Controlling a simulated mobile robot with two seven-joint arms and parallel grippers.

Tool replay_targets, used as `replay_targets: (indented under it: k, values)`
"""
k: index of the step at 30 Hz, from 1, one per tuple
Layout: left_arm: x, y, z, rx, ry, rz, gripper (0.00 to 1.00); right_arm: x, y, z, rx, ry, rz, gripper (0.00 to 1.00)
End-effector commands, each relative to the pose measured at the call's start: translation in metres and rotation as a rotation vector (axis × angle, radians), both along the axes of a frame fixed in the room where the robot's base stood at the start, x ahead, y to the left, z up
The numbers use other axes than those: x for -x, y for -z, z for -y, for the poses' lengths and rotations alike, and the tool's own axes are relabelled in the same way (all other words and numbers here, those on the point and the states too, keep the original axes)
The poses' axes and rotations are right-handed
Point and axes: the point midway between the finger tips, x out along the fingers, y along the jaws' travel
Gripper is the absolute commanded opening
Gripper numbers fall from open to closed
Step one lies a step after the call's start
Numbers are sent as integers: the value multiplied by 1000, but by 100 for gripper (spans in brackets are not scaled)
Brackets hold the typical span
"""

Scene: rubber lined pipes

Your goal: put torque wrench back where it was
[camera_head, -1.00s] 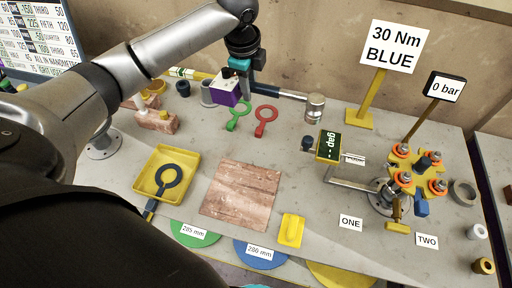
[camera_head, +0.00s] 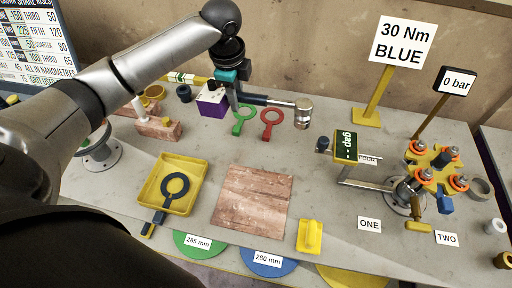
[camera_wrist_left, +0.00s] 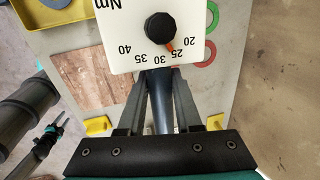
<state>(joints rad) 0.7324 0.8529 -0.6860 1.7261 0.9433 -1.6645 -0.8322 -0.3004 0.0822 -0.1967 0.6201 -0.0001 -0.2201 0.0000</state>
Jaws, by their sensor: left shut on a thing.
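In the head view my left gripper (camera_head: 236,100) is shut on the handle beside the box. The left wrist view shows the white dial face (camera_wrist_left: 150,30) with a black knob and Nm numbers. The wrench appears to be off the table; its exact height is unclear.
Green (camera_head: 243,121) and red (camera_head: 271,122) ring tools lie near the wrench. A yellow tray (camera_head: 195,165) holds a dark ring tool. A wooden board (camera_head: 250,200) lies in front. A pipe fixture (camera_head: 435,175) and a "30 Nm BLUE" sign (camera_head: 402,42) stand at right.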

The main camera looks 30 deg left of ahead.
Motion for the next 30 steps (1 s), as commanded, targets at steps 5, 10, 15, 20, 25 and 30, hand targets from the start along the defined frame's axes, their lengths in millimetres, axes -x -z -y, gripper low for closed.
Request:
replay_targets:
  k: [5,10,15,20,25,30]
  values:
    - [2,48,1,1,1,-6,0,0,7,0,0,-1,0,50]
    - [1,93,1,1,0,-5,0,0,13,-1,-1,-2,0,50]
    - [0,127,1,1,1,-1,0,0,18,-1,-2,-3,0,50]
    - [0,141,0,1,1,1,0,0,20,-1,-2,-4,0,50]
    - [1,160,1,0,1,-1,0,0,24,-2,-3,-4,-1,50]
    - [0,176,1,1,1,-1,0,0,18,-3,-4,-4,0,50]
